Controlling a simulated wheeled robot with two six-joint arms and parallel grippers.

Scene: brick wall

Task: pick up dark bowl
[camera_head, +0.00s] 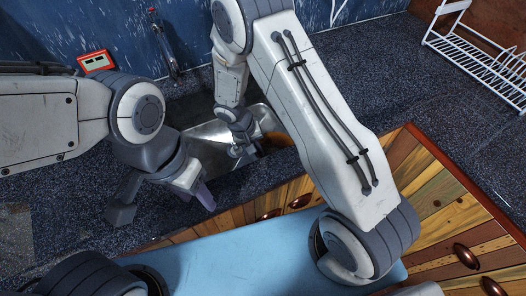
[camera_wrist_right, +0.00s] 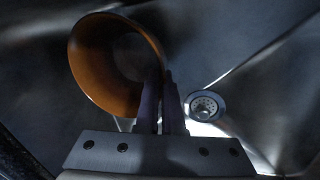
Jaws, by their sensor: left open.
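The dark bowl (camera_wrist_right: 88,72) is round, with a brown-orange side and a dark, shaded inside. It is in the metal sink and shows tilted, its mouth toward the right wrist camera. In the head view a small orange part of the bowl (camera_head: 270,122) shows beside my right arm. My right gripper (camera_wrist_right: 163,92) is down in the sink, its two fingers close together with the bowl's rim between them. My left gripper (camera_head: 163,204) is open and empty over the counter, left of the sink.
The sink (camera_head: 209,132) has a round drain (camera_wrist_right: 207,105) right of the fingers. A white wire rack (camera_head: 480,62) stands on the counter at the upper right. A faucet (camera_head: 163,45) and a red-framed socket (camera_head: 96,61) are at the back. Wooden drawers (camera_head: 455,225) run along the front.

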